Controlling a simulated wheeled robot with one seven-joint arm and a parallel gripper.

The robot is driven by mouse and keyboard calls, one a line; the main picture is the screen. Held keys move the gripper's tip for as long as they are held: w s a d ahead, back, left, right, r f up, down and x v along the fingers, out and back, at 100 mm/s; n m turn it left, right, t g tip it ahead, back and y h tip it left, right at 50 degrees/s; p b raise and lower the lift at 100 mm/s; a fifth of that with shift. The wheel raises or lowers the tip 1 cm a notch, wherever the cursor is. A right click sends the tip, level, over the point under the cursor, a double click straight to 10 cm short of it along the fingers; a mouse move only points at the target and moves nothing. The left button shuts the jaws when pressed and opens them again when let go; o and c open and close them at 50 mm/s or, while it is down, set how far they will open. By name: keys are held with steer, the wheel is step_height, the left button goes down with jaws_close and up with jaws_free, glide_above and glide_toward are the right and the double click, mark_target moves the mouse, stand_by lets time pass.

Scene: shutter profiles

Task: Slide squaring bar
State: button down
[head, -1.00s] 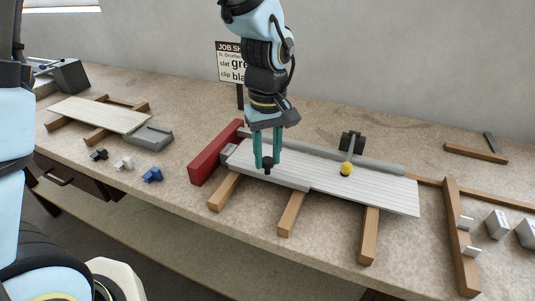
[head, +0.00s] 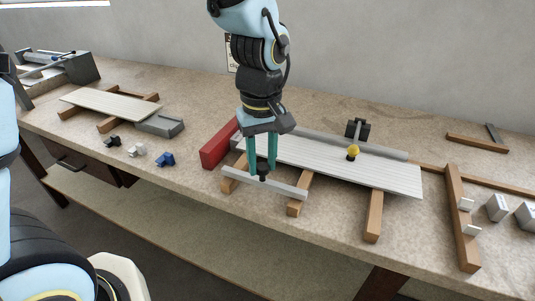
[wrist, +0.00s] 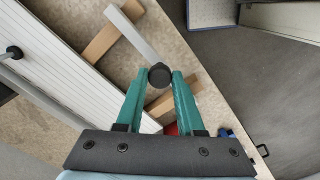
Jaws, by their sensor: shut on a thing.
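The squaring bar (head: 290,188) is a light grey bar with a black knob (head: 263,178). It lies across the ends of wooden battens, in front of the white slatted panel (head: 340,166), with a gap between them. My gripper (head: 262,172) is shut on the black knob, its teal fingers pointing down. In the wrist view the knob (wrist: 160,76) sits between the fingertips and the bar (wrist: 135,33) runs to the upper left. The panel (wrist: 62,58) is at left there, apart from the bar.
A red block (head: 220,145) stands at the panel's left end. A grey rail runs behind the panel, with a black clamp and yellow knob (head: 353,153). Blue (head: 165,159), white and black small parts lie left. A wooden frame (head: 462,220) stands right. The bench's front edge is close.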

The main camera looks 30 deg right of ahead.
mark_target(260, 168)
steer(key=shift+s+a, duration=0.15)
steer(key=shift+a, duration=0.15)
steer(key=c, duration=0.5)
jaws_free()
steer(key=shift+c, duration=0.2)
steer(key=shift+r, duration=0.1)
steer(key=shift+r, duration=0.35)
step_height(260, 168, up, 10)
steer(key=b, duration=0.1)
